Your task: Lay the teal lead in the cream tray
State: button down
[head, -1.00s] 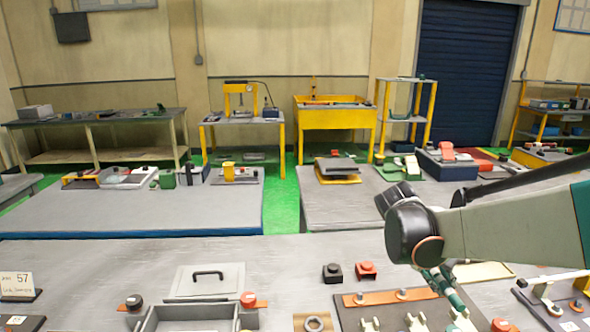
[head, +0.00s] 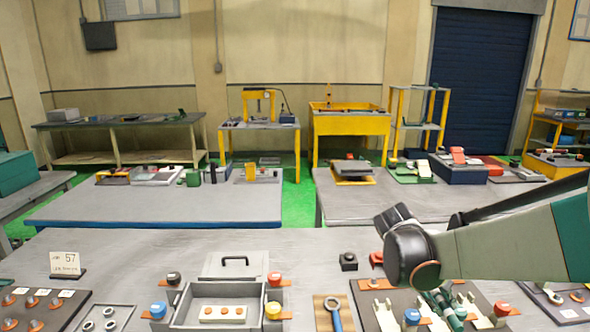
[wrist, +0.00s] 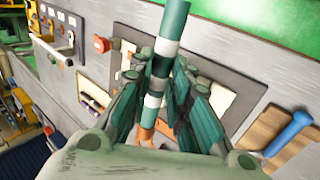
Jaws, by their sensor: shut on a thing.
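The teal lead (wrist: 172,22) is a straight teal rod with pale bands, seen in the wrist view. My gripper (wrist: 160,70) is shut around it, and the lead sticks out beyond the fingertips. In the head view my gripper (head: 440,305) hangs at the lower right over a dark board, partly hidden by my arm. I cannot make out the lead apart from the green fingers there. I cannot clearly see the cream tray now; in the earlier head view a cream flat edge shows behind my arm.
The dark board (head: 364,298) carries cream holders (head: 385,315) and coloured knobs under my gripper. Left of it are a blue-handled tool (head: 335,312) on a wooden pad and an open grey box (head: 180,318) with a cream plate inside. The bench behind the box is mostly clear.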

jog(key=a+f, duration=0.4)
jog(key=f, duration=0.1)
jog(key=a+f, duration=0.9)
jog(key=f, duration=0.1)
jog(key=shift+a+f+b, duration=0.2)
jog(key=shift+f+b, duration=0.6)
jog(key=shift+b, duration=0.1)
jog(key=shift+d, duration=0.1)
